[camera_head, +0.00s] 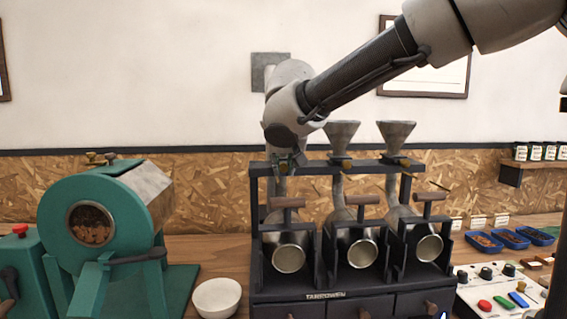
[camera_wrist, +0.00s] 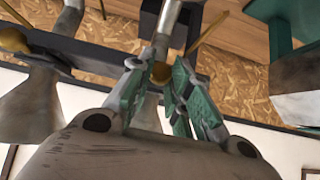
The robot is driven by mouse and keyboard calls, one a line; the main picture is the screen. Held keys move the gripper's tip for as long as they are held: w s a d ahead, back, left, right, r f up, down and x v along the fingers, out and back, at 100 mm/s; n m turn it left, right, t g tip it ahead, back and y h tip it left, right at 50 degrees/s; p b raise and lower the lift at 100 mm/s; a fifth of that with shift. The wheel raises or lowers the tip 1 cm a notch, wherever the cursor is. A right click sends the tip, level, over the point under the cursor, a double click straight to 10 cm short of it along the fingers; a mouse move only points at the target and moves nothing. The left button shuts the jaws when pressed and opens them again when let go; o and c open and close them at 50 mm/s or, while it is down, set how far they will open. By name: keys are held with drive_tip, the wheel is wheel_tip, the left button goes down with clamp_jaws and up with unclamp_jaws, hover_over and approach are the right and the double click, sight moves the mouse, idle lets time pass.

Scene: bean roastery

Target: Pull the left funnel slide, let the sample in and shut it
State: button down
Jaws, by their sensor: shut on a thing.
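My gripper (camera_head: 288,165) is at the left end of the dark rack's top rail (camera_head: 315,168). Its green fingers (camera_wrist: 161,78) are shut on the brass slide knob (camera_wrist: 161,73) of the left funnel, which shows between the fingertips in the wrist view. My arm hides the left funnel in the head view; part of its grey body (camera_wrist: 147,113) shows between the fingers in the wrist view. How far the slide is out cannot be told. A grey pipe (camera_wrist: 168,28) leads from below the knob to the left roaster drum (camera_head: 289,257).
The middle funnel (camera_head: 342,134) and right funnel (camera_head: 396,133) stand close by, with brass knobs. Blue trays (camera_head: 510,239) and a button panel (camera_head: 488,283) are on the right.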

drive_tip(key=shift+s, duration=1.1)
drive_tip(key=c, duration=1.3)
unclamp_jaws()
drive_tip(key=shift+o, duration=0.2)
drive_tip(key=v, duration=1.2)
drive_tip(key=shift+c, duration=0.4)
